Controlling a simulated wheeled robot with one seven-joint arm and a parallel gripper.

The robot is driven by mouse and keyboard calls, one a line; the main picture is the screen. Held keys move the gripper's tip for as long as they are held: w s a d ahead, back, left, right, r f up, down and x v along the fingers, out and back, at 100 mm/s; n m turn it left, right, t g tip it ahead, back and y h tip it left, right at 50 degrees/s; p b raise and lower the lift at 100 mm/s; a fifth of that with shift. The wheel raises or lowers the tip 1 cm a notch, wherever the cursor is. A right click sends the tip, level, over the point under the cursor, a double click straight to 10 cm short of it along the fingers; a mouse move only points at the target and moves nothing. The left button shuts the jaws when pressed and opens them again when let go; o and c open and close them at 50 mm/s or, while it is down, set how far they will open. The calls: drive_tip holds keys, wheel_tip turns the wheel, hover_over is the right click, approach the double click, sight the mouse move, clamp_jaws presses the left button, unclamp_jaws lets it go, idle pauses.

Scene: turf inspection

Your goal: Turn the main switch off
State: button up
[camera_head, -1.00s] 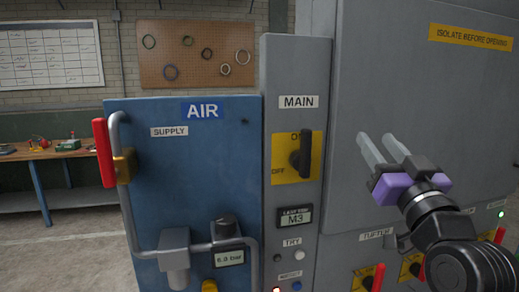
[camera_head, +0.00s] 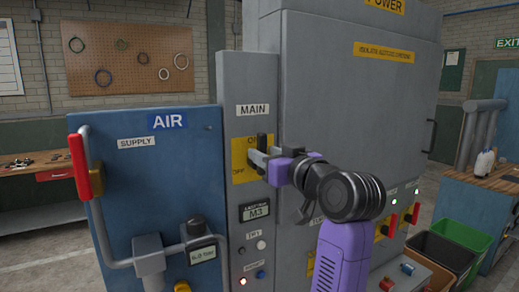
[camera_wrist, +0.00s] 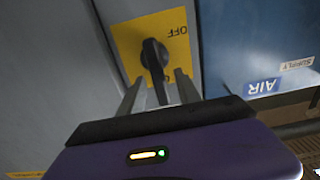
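The main switch (camera_head: 262,141) is a black handle on a yellow plate (camera_head: 239,160) under the MAIN label. The handle stands upright, with OFF printed at the plate's lower left. My gripper (camera_head: 258,158) is at the switch, its fingers pointing left across the plate and hiding part of the handle. In the wrist view the handle (camera_wrist: 154,54) lies between the two spread fingers of my gripper (camera_wrist: 160,84), with a gap visible on its sides. Contact with the handle cannot be told.
The blue AIR panel (camera_head: 150,190) with a red lever (camera_head: 79,165) is left of the switch column. A display reading M3 (camera_head: 255,212), buttons and a lit red lamp (camera_head: 243,281) sit below. Black and green bins (camera_head: 470,250) stand on the right.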

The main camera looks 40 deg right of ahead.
drive_tip(key=shift+x, duration=1.4)
drive_tip(key=shift+d, duration=0.1)
drive_tip(key=c, duration=0.9)
clamp_jaws()
drive_tip(key=shift+f, duration=0.3)
